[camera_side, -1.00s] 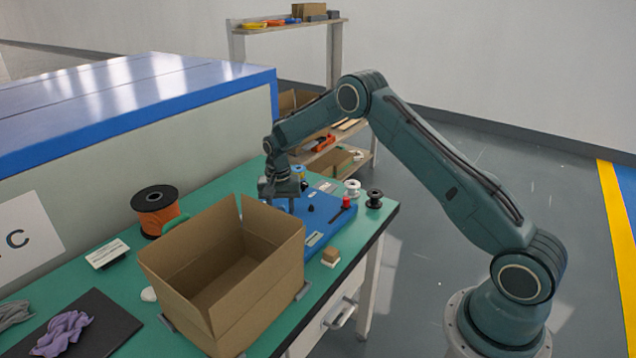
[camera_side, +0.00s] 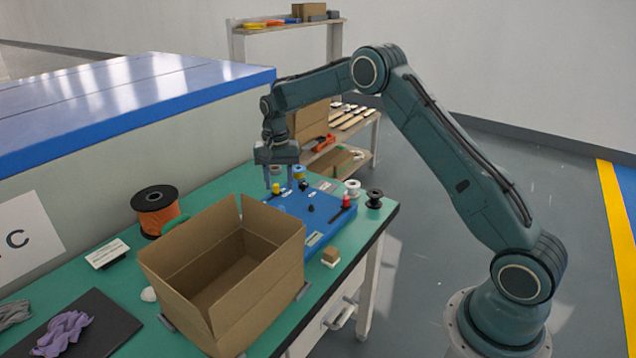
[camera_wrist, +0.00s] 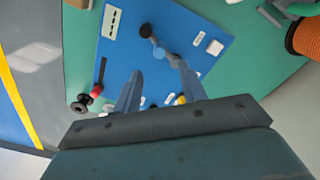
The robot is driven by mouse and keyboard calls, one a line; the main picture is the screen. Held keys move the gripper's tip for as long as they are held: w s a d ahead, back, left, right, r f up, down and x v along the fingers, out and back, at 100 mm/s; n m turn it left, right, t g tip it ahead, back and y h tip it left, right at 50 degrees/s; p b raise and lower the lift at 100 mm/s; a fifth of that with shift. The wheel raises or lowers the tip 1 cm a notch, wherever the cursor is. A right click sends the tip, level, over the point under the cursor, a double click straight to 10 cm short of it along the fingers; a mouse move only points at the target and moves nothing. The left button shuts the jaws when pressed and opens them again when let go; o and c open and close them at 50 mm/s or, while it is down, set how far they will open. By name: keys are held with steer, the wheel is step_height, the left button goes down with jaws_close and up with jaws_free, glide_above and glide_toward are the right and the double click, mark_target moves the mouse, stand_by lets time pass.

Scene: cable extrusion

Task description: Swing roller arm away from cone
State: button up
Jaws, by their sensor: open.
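The blue fixture board (camera_side: 325,222) lies on the green bench behind the cardboard box, and fills the middle of the wrist view (camera_wrist: 120,60). On it, a short grey piece (camera_wrist: 158,51) runs from a black round knob (camera_wrist: 146,30) toward my fingers; I cannot tell for sure which part is the roller arm and which the cone. A black lever with a red knob (camera_side: 346,202) sits at the board's right side, and the red knob (camera_wrist: 96,89) shows at left in the wrist view. My gripper (camera_side: 283,184) is open and empty above the board's far-left part, its fingers pointing down.
An open cardboard box (camera_side: 225,285) stands at the bench front, close beside the board. An orange cable spool (camera_side: 157,212) stands at left. White (camera_side: 352,188) and black (camera_side: 374,199) spools stand at the right edge. A small block (camera_side: 331,255) sits near the front edge.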

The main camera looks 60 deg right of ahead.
steer(key=shift+r, duration=1.9)
steer(key=s+a+r+n+t, duration=0.1)
steer(key=s+a+r+n, duration=0.25)
steer(key=s+r, duration=0.55)
steer(key=s+a+r+n+t, duration=0.2)
steer(key=s+a+r, duration=0.2)
steer(key=s+r, duration=0.45)
steer(key=s+a+f+n+t, duration=0.1)
steer(key=s+a+n, duration=0.1)
steer(key=s, duration=0.9)
steer(key=s+a+n+t, duration=0.1)
steer(key=s+a+n, duration=0.1)
steer(key=s, duration=0.9)
steer(key=shift+a+f+n+t, duration=0.15)
steer(key=shift+f+n+t, duration=0.15)
steer(key=shift+f+n, duration=0.15)
